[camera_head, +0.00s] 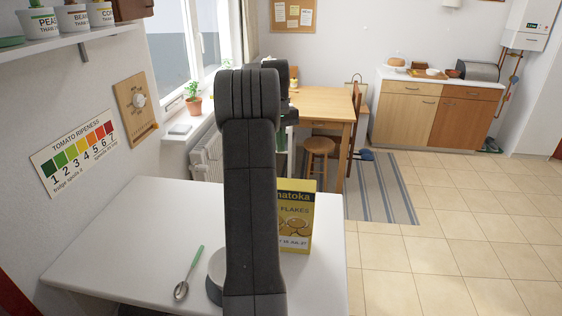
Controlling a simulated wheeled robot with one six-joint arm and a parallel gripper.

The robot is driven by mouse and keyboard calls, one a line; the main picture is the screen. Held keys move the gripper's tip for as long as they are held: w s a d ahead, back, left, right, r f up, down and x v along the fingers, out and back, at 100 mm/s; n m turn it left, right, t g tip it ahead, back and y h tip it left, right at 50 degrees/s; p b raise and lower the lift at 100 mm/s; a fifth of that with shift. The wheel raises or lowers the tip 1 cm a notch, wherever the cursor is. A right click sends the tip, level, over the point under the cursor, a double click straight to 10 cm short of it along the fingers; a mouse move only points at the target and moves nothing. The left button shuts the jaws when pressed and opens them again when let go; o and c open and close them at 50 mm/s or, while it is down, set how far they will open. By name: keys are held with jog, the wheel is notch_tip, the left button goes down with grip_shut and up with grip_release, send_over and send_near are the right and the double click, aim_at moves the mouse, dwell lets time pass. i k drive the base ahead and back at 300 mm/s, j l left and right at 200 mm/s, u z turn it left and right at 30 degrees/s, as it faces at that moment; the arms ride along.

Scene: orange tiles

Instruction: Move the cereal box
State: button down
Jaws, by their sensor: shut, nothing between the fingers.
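The cereal box (297,225) is yellow, with "FLAKES" and a picture of round flakes on its front. It stands upright on the white table (130,225), near the table's right edge. My dark arm crosses the middle of the view in front of it and hides its left part. The end of my arm is behind my own links, so I cannot make out my gripper or its fingers. Nothing is seen touching the visible part of the box.
A spoon with a green handle (188,274) lies on the table left of my arm. A grey round dish (214,277) is partly hidden by my arm. Beyond stand a wooden table (322,103), a stool (319,147) and a striped rug (379,190). The tiled floor at right is clear.

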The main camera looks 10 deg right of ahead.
aim_at(296, 198)
jog(key=k, duration=1)
